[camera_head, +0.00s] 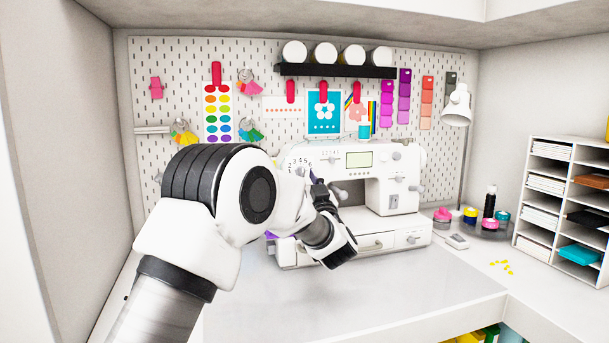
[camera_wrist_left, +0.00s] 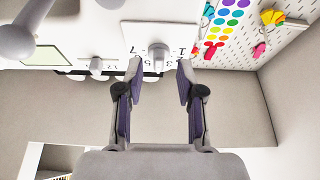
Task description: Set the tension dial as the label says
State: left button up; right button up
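The white sewing machine (camera_head: 375,158) stands at the back of the counter. Its numbered tension dial (camera_head: 298,163) is on the left end, partly hidden by my left arm; digits from about 2 to 6 show. My left gripper (camera_head: 315,182) is close in front of the dial, mostly side-on in the head view. In the left wrist view my left gripper (camera_wrist_left: 158,72) is open, with its two dark fingers apart. The dial's grey knob (camera_wrist_left: 158,54) shows beyond the gap between the fingertips, with digits around it. I cannot make out the dial's setting or any label naming one. My right gripper is not in view.
A pegboard (camera_head: 180,70) with cards and swatches is behind the machine. A lamp (camera_head: 457,105), small jars (camera_head: 470,214) and a paper rack (camera_head: 560,200) stand to the right. The front counter (camera_head: 370,290) is mostly clear.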

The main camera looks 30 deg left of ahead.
pick_arm(q)
jog(key=shift+w+a+r, duration=0.1)
jog(key=shift+w+a, duration=0.3)
jog(key=shift+w, duration=0.25)
jog(key=shift+s+r, duration=0.15)
jog(key=shift+s, duration=0.1)
grip_shut()
jog(key=shift+n, duration=0.3)
jog(key=shift+w+d+n+g+y+b, duration=0.1)
jog(key=shift+n+g+y+b, duration=0.45)
jog(key=shift+n, duration=0.65)
jog(key=shift+n+g+y+b, duration=0.25)
jog(key=shift+n+g, duration=0.45)
jog(key=shift+n, duration=0.65)
jog(key=shift+n+g+y+b, duration=0.25)
jog(key=shift+n+g, duration=0.4)
jog(key=shift+n, duration=0.7)
